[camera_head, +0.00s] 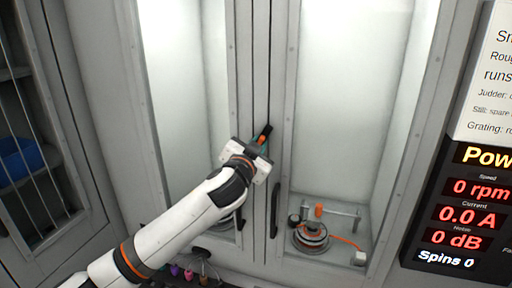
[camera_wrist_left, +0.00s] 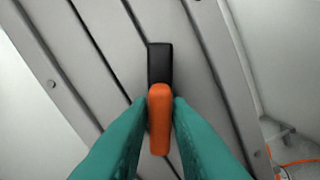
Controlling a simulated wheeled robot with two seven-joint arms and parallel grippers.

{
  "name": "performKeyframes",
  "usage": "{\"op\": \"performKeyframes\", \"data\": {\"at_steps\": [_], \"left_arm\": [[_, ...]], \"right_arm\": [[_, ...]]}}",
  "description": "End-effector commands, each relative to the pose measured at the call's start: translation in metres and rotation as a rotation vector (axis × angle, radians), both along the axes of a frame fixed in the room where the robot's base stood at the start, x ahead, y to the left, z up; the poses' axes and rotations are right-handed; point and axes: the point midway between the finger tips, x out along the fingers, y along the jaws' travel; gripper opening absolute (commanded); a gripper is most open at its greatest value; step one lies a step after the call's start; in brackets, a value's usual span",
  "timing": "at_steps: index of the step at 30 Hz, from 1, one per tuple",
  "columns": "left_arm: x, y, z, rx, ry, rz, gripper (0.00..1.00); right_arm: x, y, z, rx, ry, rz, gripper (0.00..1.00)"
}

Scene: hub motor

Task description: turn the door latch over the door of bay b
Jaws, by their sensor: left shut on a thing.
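The door latch (camera_head: 266,130) is a small black bar with an orange grip, on the narrow frame between two glazed doors. In the head view it is tilted, its black end up and to the right. In the left wrist view the black part (camera_wrist_left: 159,62) lies beyond the orange grip (camera_wrist_left: 159,118), slanted across the seams. My left gripper (camera_head: 260,143) has its teal fingers, also in the left wrist view (camera_wrist_left: 159,125), closed on both sides of the orange grip. Bay letters are not visible, so I cannot tell which door is bay b's. My right gripper is out of view.
The right bay holds a round motor (camera_head: 311,236) with an orange cable. A black door handle (camera_head: 274,210) stands below the latch. A display panel (camera_head: 465,210) is at the right, a shelf with a blue bowl (camera_head: 18,158) at the left.

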Motion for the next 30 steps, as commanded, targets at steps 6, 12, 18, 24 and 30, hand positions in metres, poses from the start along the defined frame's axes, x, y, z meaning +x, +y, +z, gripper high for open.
{"op": "performKeyframes", "data": {"at_steps": [6, 12, 18, 24, 30], "left_arm": [[-0.001, -0.003, -0.001, 0.197, -0.062, -0.001, 0.0], [-0.002, -0.005, -0.004, 0.379, -0.121, -0.001, 0.0], [-0.002, -0.006, -0.006, 0.562, -0.18, -0.001, 0.0], [-0.003, -0.007, -0.009, 0.733, -0.235, -0.002, 0.0], [-0.003, -0.008, -0.012, 0.876, -0.282, -0.002, 0.0]], "right_arm": [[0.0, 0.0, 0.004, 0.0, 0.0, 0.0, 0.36], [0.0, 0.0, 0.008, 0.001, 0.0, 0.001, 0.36], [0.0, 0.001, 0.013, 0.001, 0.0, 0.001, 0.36], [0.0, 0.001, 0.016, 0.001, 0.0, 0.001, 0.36], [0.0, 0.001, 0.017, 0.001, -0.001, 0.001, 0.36]]}}
